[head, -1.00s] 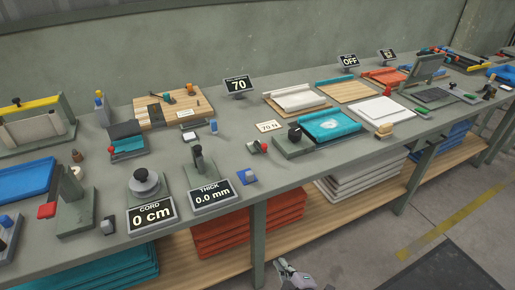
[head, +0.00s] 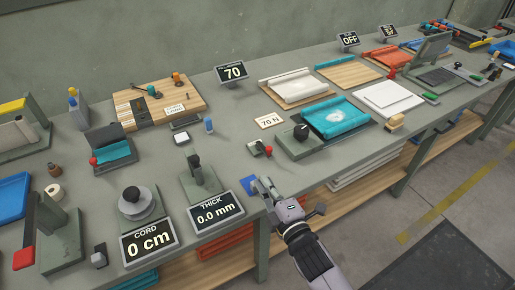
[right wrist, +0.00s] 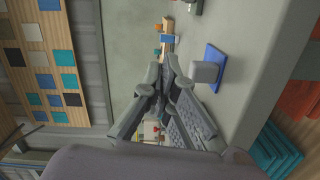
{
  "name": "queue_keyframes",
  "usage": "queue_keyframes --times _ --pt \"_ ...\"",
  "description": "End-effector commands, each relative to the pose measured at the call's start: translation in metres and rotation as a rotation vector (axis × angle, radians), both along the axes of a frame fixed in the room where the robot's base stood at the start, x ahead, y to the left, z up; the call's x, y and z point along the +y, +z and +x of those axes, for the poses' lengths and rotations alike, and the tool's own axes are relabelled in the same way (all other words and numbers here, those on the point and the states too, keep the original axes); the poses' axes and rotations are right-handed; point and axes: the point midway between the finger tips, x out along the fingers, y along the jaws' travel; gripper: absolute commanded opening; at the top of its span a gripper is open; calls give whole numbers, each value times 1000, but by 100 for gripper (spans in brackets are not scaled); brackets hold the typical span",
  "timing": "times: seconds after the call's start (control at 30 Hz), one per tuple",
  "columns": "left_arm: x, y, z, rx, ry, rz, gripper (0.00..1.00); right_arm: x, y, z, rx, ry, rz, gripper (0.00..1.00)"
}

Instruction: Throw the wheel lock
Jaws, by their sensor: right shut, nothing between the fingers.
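No part is labelled as a wheel lock, and I cannot tell for sure which one it is. One candidate is a small blue plate (head: 248,184) at the table's front edge, partly hidden by my right gripper (head: 264,184). In the right wrist view the blue plate (right wrist: 214,55) carries a grey block (right wrist: 206,72). My right gripper (right wrist: 163,72) is shut and empty, with its fingertips just left of the block there. Another candidate is a small device with a red knob (head: 268,150), just behind the gripper. My left gripper is not in view.
A thickness gauge (head: 198,175) with a display (head: 217,213) stands left of my gripper. A round cord spool (head: 137,203) is further left. A teal cloth press (head: 335,115) with a black knob is behind right. Open floor (head: 370,215) lies right of my arm.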

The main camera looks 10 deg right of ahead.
Motion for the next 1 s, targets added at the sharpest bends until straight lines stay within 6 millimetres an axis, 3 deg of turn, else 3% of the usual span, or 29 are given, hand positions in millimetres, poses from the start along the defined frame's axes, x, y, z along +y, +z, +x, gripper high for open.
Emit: queue_keyframes --times 0.3,0.5,0.73,1.0 --pt "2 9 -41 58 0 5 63 12 1 56 -2 0 2 0" --pt "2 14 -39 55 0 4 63 20 -2 97 0 0 3 0" --pt "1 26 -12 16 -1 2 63 -10 -9 108 2 0 0 0" --pt "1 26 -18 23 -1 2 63 -17 -11 111 1 0 2 0"
